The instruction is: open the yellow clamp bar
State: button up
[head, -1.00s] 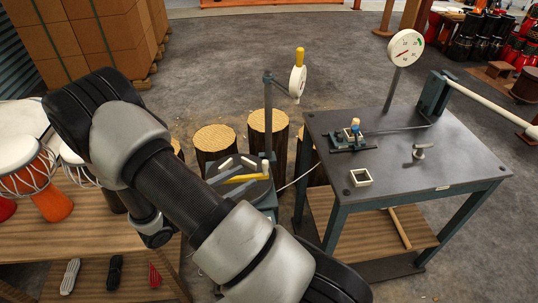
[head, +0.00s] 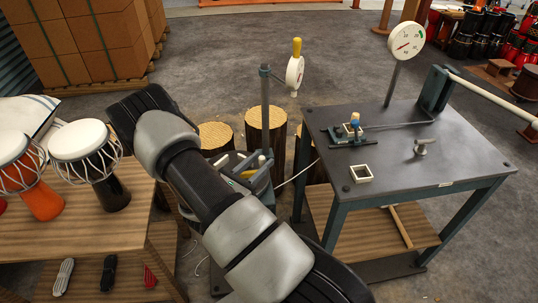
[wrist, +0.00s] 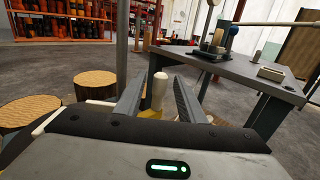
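My gripper (wrist: 161,77) is open, with one finger on each side of the knob. I cannot tell whether either finger touches it. In the head view my gripper is hidden behind my arm.
A grey table (head: 400,160) with a larger dial (head: 406,42) is at right. Log stools (head: 266,125) stand behind. Goblet drums (head: 88,150) stand on the wooden bench at left.

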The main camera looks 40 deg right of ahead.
jog(key=x, duration=0.5)
jog(key=shift+d, duration=0.1)
grip_shut()
